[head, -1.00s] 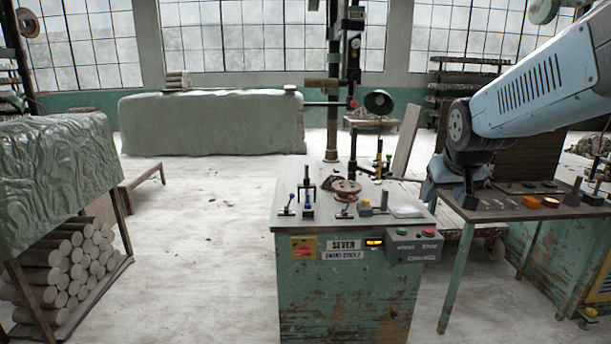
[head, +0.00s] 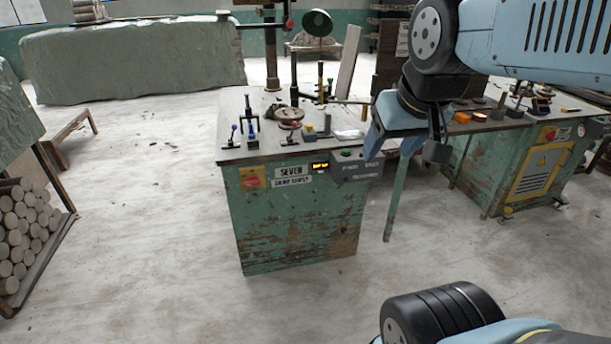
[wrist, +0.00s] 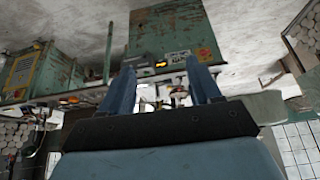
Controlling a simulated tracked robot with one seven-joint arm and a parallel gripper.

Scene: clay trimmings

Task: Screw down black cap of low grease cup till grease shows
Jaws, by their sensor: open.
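A green machine cabinet (head: 300,215) labelled SEVEN stands in the middle of the head view, with small fittings on its grey top (head: 240,150). A round brown wheel (head: 290,113), blue-knobbed levers (head: 251,130) and dark posts stand there. I cannot tell which small fitting is the low grease cup, and its black cap and any grease are too small to make out. My gripper (head: 392,145) hangs at the cabinet's right front corner in the picture, apart from the fittings. In the wrist view, my gripper (wrist: 160,68) is open and empty, with the cabinet (wrist: 170,35) beyond its fingers.
A side table with orange discs (head: 461,118) and a green cabinet with a yellow panel (head: 538,172) stand at right. A green lamp (head: 317,23) rises behind the machine. Stacked clay rolls (head: 22,230) are at left. The floor (head: 150,270) in front is clear.

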